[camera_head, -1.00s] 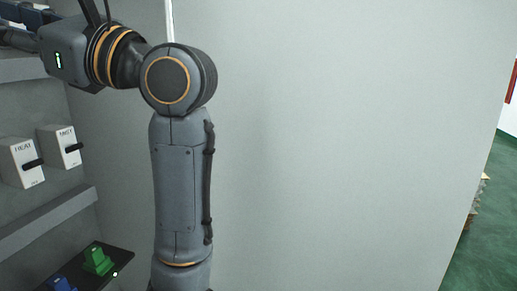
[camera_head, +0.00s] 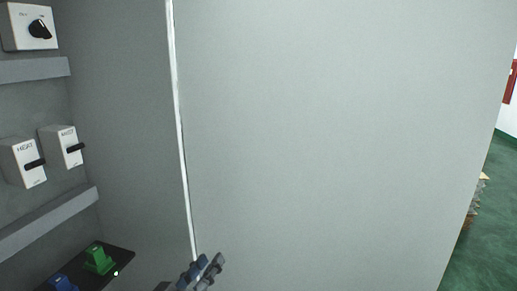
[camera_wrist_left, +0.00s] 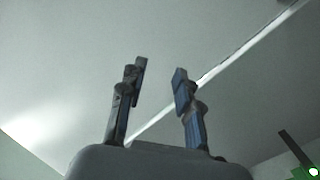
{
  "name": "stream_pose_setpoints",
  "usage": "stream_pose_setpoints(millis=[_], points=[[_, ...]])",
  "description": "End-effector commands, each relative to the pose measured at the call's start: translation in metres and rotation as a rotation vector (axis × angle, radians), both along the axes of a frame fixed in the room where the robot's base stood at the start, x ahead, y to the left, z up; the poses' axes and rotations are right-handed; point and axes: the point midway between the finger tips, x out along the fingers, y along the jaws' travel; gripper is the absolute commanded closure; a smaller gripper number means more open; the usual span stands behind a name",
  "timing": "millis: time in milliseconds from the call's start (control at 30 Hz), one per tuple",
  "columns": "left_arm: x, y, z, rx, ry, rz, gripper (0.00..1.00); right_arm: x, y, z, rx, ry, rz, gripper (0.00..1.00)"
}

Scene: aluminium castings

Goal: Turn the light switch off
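Two white switch boxes with black levers are on the left wall in the head view. One is labelled HEAT (camera_head: 22,163). The label of the other switch box (camera_head: 63,147) to its right is too blurred to read surely, so I cannot tell for certain which is the light switch. Both levers point to the right. My left gripper (camera_head: 210,270) is at the bottom of the head view, below and to the right of the boxes, apart from them. In the left wrist view its two fingers (camera_wrist_left: 158,76) are apart with nothing between them. My right gripper is not in view.
A white box with a black rotary knob (camera_head: 28,28) is at the upper left. Grey ledges (camera_head: 40,222) run along the wall. A dark shelf (camera_head: 116,256) holds a green part (camera_head: 98,262) and a blue part (camera_head: 62,284). A large blank grey panel (camera_head: 330,130) fills the middle.

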Motion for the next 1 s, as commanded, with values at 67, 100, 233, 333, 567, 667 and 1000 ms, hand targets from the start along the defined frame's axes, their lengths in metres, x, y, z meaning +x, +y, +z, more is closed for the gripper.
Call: stream_pose_setpoints(millis=[67, 100, 233, 333, 567, 667, 1000], points=[[-0.025, 0.007, -0.058, 0.121, 0.167, -0.004, 0.67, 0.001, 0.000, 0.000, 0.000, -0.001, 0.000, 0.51], [-0.040, 0.011, -0.085, 0.182, 0.248, -0.008, 0.67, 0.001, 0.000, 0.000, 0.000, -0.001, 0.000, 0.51], [-0.095, 0.032, -0.159, 0.357, 0.503, -0.023, 0.67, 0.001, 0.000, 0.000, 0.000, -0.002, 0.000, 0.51], [-0.136, 0.047, -0.196, 0.461, 0.661, -0.034, 0.67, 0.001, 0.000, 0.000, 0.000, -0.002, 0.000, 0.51], [-0.216, 0.079, -0.243, 0.624, 0.932, -0.057, 0.67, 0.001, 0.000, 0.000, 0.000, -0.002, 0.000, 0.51], [-0.248, 0.091, -0.254, 0.679, 1.033, -0.067, 0.67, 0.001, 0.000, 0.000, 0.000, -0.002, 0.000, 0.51], [-0.251, 0.096, -0.353, 0.716, 1.125, -0.088, 0.67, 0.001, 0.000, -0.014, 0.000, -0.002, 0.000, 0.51]])
